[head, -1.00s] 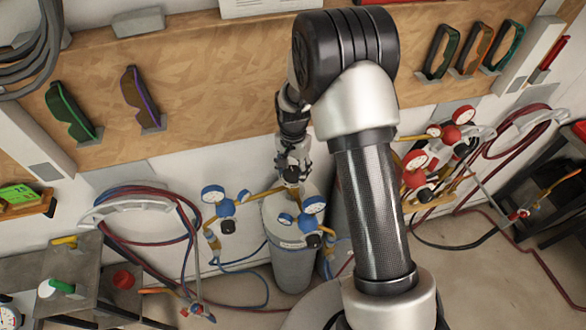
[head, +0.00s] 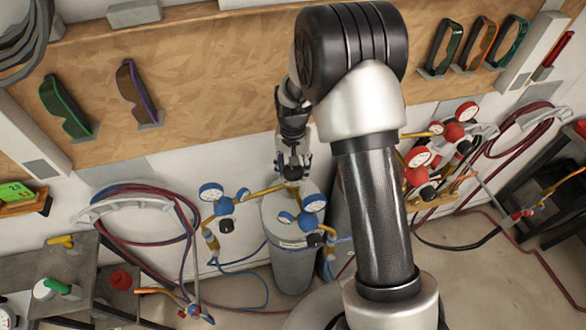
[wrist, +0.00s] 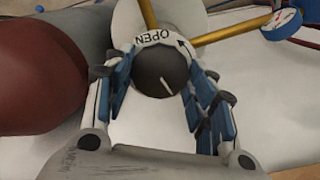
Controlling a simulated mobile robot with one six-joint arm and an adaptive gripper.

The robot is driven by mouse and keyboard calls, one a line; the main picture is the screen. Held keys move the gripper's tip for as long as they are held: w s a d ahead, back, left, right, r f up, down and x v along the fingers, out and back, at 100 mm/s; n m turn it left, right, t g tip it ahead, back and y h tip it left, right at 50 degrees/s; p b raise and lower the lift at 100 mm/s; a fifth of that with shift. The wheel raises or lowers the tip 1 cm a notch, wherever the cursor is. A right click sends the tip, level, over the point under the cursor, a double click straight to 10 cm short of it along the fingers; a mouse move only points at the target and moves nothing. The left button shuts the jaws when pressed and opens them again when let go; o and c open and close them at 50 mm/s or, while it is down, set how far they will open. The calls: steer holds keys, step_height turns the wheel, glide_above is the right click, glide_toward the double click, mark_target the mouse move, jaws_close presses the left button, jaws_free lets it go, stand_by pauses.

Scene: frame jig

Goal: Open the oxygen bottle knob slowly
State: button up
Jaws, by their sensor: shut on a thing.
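The oxygen bottle (head: 290,262) is a pale grey cylinder standing against the wall in the head view. Its knob (wrist: 155,72) is round and dark with a white pointer line, centred in the wrist view. A white ring label reading OPEN (wrist: 155,38), with an arrow, curves beside the knob. My gripper (wrist: 163,80) is shut on the knob, one blue-padded finger on each side. In the head view my gripper (head: 292,170) is at the bottle's top and mostly hides the knob.
Blue gauges (head: 212,193) and brass fittings flank the bottle. A red-brown cylinder (wrist: 40,75) is close at the left in the wrist view. Red gauges (head: 418,157) are to the right. Coiled hoses (head: 140,205) hang at the left, and a hose crosses the floor.

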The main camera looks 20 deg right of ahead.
mark_target(293, 170)
steer(key=shift+n+b, duration=0.35)
steer(key=shift+n, duration=0.65)
steer(key=o, duration=1.1)
steer(key=shift+c, duration=0.2)
step_height(293, 170, up, 12)
steer(key=shift+s, duration=0.1)
